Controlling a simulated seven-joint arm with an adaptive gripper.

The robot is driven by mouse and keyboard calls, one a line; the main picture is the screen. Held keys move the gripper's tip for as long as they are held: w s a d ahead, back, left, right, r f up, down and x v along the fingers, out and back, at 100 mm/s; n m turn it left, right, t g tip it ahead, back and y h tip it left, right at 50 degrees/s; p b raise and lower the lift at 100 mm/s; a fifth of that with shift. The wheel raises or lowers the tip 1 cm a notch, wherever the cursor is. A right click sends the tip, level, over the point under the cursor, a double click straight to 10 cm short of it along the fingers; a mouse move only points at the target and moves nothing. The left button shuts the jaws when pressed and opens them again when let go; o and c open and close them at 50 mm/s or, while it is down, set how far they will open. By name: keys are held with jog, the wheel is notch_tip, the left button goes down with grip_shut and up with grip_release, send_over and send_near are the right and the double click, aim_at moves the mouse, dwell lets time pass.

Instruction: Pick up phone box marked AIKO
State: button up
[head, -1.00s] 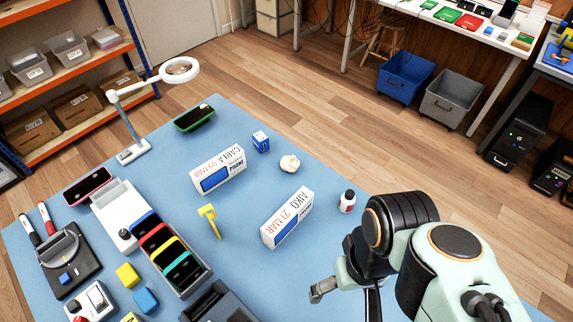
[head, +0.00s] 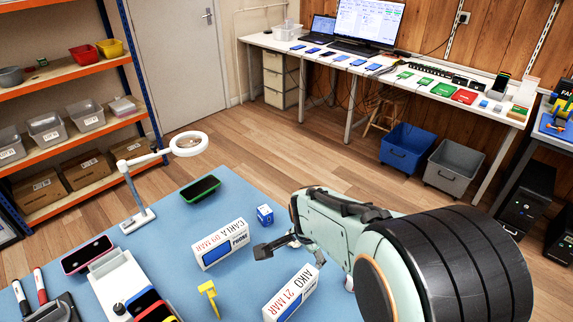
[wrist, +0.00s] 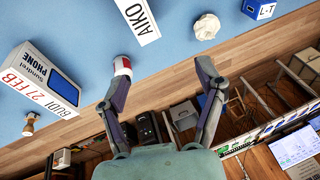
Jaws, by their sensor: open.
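The white phone box marked AIKO 21 MAR (head: 291,293) stands on the blue table mat, cut by the bottom edge of the head view. In the wrist view its AIKO end (wrist: 138,20) shows at the top, beyond my fingertips. My gripper (head: 276,245) is open and empty above the mat, apart from the box and higher than it. In the wrist view my gripper (wrist: 163,70) has its fingers spread, with floor and mat edge between them.
A CARLA box (head: 220,244) stands left of AIKO. In the wrist view, a BUDI box (wrist: 40,82) is at left, a red-and-white bottle (wrist: 122,66) beside the left fingertip, and crumpled paper (wrist: 205,27) at right. A yellow tool (head: 208,295) and magnifier lamp (head: 188,144) are left of AIKO.

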aim_at(292, 291)
jog(key=s+a+f+g, duration=0.1)
jog(key=f, duration=0.2)
jog(key=a+f+n, duration=0.1)
jog(key=f, duration=0.3)
jog(key=s+a+f+g, duration=0.1)
jog(key=f, duration=0.2)
jog(key=shift+s+a+f+g+h, duration=0.1)
jog(key=shift+s+f+g+h, duration=0.05)
jog(key=shift+s+g+h, duration=0.15)
jog(key=f, duration=0.6)
jog(key=shift+w+d+f, duration=0.1)
jog(key=shift+w+d, duration=0.2)
jog(key=shift+w, duration=0.05)
grip_shut()
